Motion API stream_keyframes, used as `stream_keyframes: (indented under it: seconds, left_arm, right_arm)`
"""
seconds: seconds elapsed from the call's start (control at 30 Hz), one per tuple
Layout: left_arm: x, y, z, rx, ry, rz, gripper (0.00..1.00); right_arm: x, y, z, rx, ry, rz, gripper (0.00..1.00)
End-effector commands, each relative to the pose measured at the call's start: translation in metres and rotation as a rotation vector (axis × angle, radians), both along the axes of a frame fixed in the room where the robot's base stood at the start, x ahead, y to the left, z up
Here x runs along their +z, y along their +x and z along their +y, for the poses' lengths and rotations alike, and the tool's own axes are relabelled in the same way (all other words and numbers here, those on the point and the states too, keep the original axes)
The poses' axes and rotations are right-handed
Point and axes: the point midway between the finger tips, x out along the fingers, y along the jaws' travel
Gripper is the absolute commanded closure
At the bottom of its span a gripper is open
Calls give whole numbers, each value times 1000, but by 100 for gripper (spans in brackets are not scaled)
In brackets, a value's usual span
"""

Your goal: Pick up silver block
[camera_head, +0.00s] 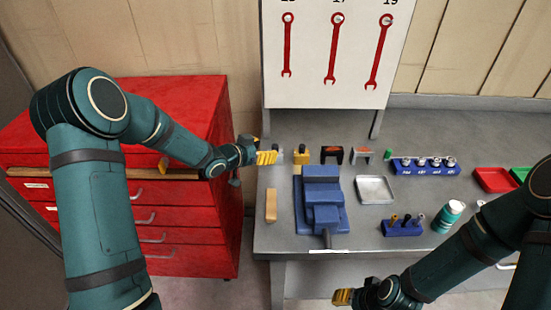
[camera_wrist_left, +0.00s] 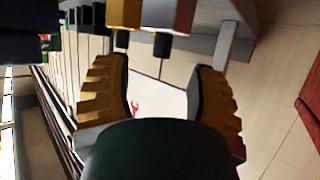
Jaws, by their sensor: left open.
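The silver block (camera_head: 279,154) appears as a small grey piece at the back left of the workbench, just left of a yellow block (camera_head: 301,156) with a dark top. My left gripper (camera_head: 267,157) is close to its left side, at the bench's left edge. In the left wrist view the silver block (camera_wrist_left: 172,14) is at the top, beside the yellow block (camera_wrist_left: 124,12), beyond the fingertips. My left gripper (camera_wrist_left: 160,70) is open there with nothing between its fingers. My right gripper (camera_head: 345,297) is low in front of the bench, its jaw opening unclear.
The grey workbench (camera_head: 285,235) carries a blue vise (camera_head: 322,195), a wooden piece (camera_head: 271,205), a metal tray (camera_head: 374,189), blue holders (camera_head: 427,168) and a red tray (camera_head: 494,180). A red drawer cabinet (camera_head: 190,235) stands left, below my left arm. A wrench board (camera_head: 335,50) rises behind.

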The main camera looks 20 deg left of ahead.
Motion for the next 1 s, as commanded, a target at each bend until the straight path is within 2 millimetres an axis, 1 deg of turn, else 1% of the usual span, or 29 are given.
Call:
stream_keyframes:
  seconds: [0.17, 0.4, 0.5, 0.6, 0.8, 0.83, 0.87, 0.9, 0.97, 1.0]
  left_arm:
    - [-5, 9, -5, 0, 0, 1, 43]
    - [-20, 36, -18, -1, 0, 0, 43]
    - [-23, 44, -22, 0, 0, 1, 43]
    - [-24, 47, -23, 1, 0, 0, 43]
    - [-24, 47, -23, 1, 0, 0, 43]
    - [-24, 47, -23, 1, 0, 0, 48]
    - [-24, 47, -23, 1, 0, 0, 58]
    - [-24, 47, -23, 1, 0, 0, 72]
    - [-24, 47, -23, 1, 0, 0, 93]
    - [-24, 47, -23, 1, 0, 0, 100]
  right_arm:
    - [-2, -1, 0, 1, 0, 2, 53]
    - [-7, -2, 0, 4, 1, 5, 53]
    - [-8, -3, 0, 4, 2, 6, 53]
    - [-8, -3, 0, 5, 2, 7, 53]
    - [-8, -3, 0, 5, 2, 7, 53]
    - [-8, -3, 0, 5, 2, 7, 53]
    - [-8, -3, 0, 5, 2, 7, 53]
    - [-8, -3, 0, 5, 2, 7, 53]
    - [-8, -3, 0, 5, 2, 7, 53]
    - [-8, -3, 0, 5, 2, 7, 53]
